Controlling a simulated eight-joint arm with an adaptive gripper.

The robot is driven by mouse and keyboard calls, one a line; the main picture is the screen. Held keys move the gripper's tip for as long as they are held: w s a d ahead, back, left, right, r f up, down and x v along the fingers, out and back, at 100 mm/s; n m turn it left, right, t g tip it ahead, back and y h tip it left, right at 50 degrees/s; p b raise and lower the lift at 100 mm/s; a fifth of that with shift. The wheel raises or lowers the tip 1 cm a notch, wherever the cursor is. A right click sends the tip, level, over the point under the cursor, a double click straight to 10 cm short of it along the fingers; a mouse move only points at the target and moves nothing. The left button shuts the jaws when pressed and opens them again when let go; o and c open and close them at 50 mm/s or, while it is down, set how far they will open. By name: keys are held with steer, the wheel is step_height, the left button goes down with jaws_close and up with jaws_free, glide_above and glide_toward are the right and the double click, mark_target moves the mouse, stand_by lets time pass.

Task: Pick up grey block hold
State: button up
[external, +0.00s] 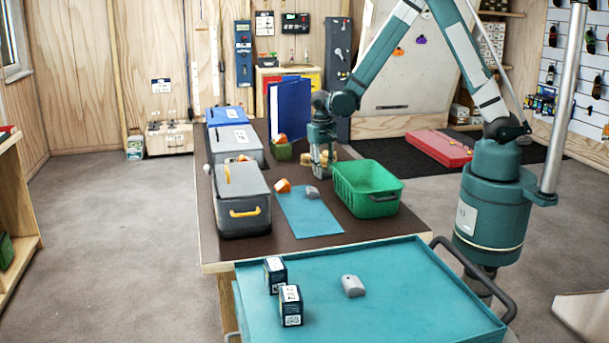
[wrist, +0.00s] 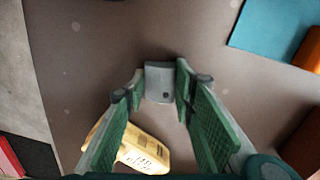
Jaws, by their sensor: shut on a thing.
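In the wrist view a grey block hold (wrist: 160,82) with a small dark hole sits between the fingertips of my gripper (wrist: 159,85). The green-padded fingers are shut on it, one at each side. In the external view my gripper (external: 322,172) points down over the brown table, between the blue mat and the green crate. The held block is hard to make out there, and I cannot tell whether it touches the table.
A yellow hold (wrist: 145,150) lies close beside my fingers. An orange hold (external: 283,185) is on the blue mat (external: 310,218). A green crate (external: 385,208) stands right, grey bins (external: 240,205) left, a blue binder (external: 290,108) behind. Two dark boxes (external: 290,305) stand on the tray.

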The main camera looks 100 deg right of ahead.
mark_target(324, 170)
steer(key=shift+r, duration=0.15)
step_height(324, 170, up, 10)
steer(key=p, duration=0.1)
stand_by(0.6)
stand_by(0.9)
